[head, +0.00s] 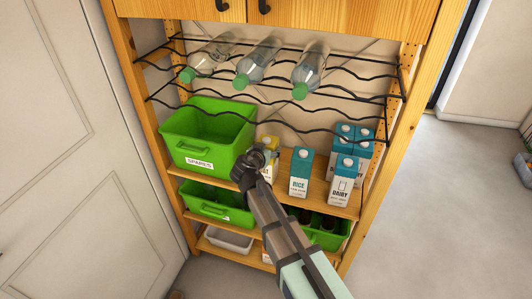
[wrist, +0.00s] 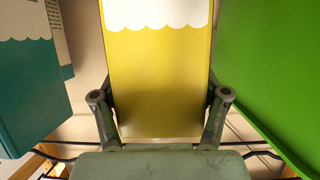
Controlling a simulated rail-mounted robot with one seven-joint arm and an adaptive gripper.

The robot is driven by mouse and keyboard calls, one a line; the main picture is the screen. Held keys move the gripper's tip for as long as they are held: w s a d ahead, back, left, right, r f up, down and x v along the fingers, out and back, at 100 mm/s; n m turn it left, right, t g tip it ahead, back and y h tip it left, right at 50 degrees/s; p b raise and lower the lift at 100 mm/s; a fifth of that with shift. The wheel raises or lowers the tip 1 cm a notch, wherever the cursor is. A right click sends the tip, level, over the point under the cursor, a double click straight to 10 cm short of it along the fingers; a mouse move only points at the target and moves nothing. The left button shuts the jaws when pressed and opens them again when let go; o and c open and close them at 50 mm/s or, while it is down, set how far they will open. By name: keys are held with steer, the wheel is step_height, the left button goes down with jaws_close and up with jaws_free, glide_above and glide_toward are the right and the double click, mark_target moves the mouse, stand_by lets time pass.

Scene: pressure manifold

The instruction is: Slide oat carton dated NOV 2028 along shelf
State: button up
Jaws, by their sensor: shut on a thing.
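A yellow oat carton (head: 269,142) with a white top stands on the upper wooden shelf, just right of the green bin, and is mostly hidden behind my gripper in the head view. In the wrist view the yellow carton (wrist: 160,75) fills the middle, with a scalloped white band. My gripper (head: 258,157) is shut on it, one finger on each side in the wrist view (wrist: 160,112). No date is readable. I cannot tell whether its base touches the shelf.
A green bin (head: 209,115) labelled SPARES stands left of the carton. A blue RICE carton (head: 300,171) stands to its right, then several blue DAIRY cartons (head: 343,182). A black wire rack (head: 280,90) with bottles hangs above. The lower shelves hold bins.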

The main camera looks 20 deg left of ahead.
steer(key=shift+w+b, duration=1.85)
steer(key=shift+w, duration=3.05)
steer(key=o, duration=1.8)
steer(key=shift+o, duration=0.2)
